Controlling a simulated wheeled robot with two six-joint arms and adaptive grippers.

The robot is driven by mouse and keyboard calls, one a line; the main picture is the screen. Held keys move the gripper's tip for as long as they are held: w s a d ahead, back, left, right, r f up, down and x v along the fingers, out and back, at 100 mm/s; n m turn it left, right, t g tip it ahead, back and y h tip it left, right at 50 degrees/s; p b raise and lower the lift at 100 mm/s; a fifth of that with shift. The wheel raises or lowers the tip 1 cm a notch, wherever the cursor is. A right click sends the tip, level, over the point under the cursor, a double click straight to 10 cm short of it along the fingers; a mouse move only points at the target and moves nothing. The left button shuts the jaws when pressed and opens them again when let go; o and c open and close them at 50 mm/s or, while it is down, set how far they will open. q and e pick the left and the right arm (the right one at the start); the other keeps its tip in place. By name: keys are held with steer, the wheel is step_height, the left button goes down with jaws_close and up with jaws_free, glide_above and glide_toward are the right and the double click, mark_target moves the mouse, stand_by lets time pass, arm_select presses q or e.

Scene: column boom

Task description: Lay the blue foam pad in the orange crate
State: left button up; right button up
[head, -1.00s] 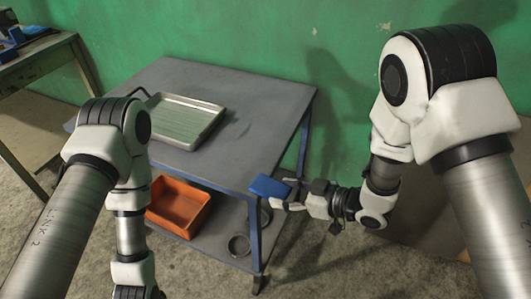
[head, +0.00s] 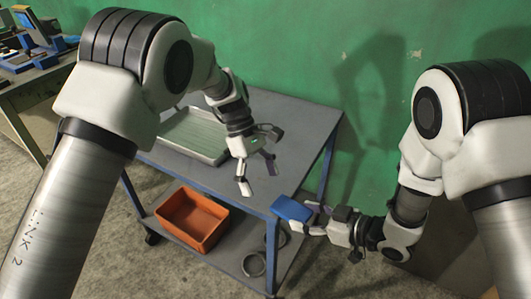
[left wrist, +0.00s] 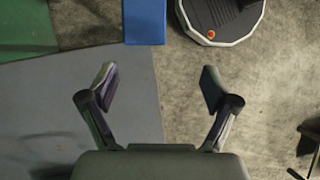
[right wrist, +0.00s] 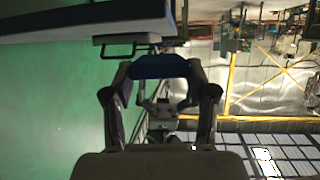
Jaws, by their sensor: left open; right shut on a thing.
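The blue foam pad (head: 291,210) is held by its edge in my right gripper (head: 312,217), beside the right end of the grey table. In the right wrist view the pad (right wrist: 160,66) spans the two fingertips. My left gripper (head: 258,178) is open and empty, above the table's front edge and left of the pad. In the left wrist view the pad (left wrist: 145,22) lies ahead of the open fingers (left wrist: 160,85), apart from them. The orange crate (head: 197,240) stands on the lower shelf under the table top, and its visible inside is empty.
A metal tray (head: 212,155) lies on the grey table top (head: 290,118), partly hidden by my left arm. Grey rings (head: 253,265) lie on the lower shelf right of the crate. A blue table leg (head: 271,255) stands near them. Another bench (head: 35,85) is at far left.

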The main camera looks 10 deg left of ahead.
mark_target(282, 199)
arm_select(q)
step_height(282, 199, up, 6)
steer(key=w+d+t, duration=0.1)
steer(key=w, duration=0.1)
steer(key=shift+m, duration=0.3)
steer(key=x, duration=1.1)
steer(key=shift+w+f, duration=0.1)
steer(key=shift+f, duration=0.3)
steer(key=c, duration=1.2)
steer(key=shift+d+t, duration=0.1)
steer(key=shift+t, duration=0.2)
steer(key=shift+c, duration=0.6)
arm_select(e)
steer(key=o, duration=1.2)
